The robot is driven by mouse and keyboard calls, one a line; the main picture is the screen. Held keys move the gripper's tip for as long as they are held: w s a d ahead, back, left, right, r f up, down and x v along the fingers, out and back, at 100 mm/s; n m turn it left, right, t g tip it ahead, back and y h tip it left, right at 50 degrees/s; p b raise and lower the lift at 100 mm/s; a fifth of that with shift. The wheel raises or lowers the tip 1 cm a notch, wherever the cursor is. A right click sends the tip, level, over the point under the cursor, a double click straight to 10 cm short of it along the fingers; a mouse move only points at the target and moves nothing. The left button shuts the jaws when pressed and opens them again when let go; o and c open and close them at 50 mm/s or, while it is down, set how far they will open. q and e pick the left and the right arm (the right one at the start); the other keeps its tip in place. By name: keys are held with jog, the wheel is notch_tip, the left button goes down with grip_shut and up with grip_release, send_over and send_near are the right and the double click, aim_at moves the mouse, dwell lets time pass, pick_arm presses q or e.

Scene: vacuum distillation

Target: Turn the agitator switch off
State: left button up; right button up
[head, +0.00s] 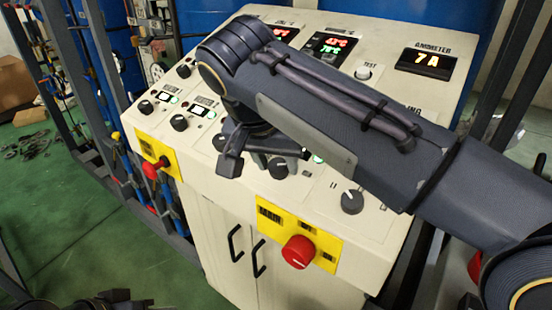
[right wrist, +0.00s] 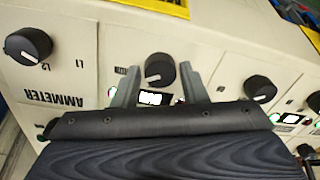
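My right gripper (head: 265,162) is over the sloped control panel (head: 385,225), its fingers apart. In the right wrist view, a black rotary knob (right wrist: 159,70) with a white pointer mark sits between the open fingertips (right wrist: 158,78), with a gap on each side. This knob also shows in the head view (head: 278,168), partly covered by the gripper. Its label is too small to read, so I cannot confirm it as the agitator switch. A lit white-green indicator (right wrist: 152,98) is beside it. A dark part of what looks like my left gripper (head: 125,302) shows at the bottom left; its fingers are unclear.
Other black knobs (head: 352,201) (head: 179,122) flank the gripper. A large red button (head: 298,251) on a yellow plate and a red handle (head: 154,168) protrude from the front. The ammeter (head: 426,62) reads 7 A. My right arm covers much of the panel.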

jog(key=c, duration=0.6)
jog(key=shift+r+n+p, duration=0.2)
jog(key=shift+n+p, duration=1.15)
jog(key=shift+n, duration=0.05)
jog(key=n+p, duration=0.3)
jog(key=shift+n, duration=0.3)
jog(key=n+p, duration=0.3)
jog(key=shift+n, duration=0.4)
jog(key=shift+a+f+n+g+p, duration=0.15)
jog(key=shift+n+g+p, duration=0.2)
jog(key=shift+n, duration=0.45)
jog(key=o, duration=1)
jog(key=shift+c, duration=0.2)
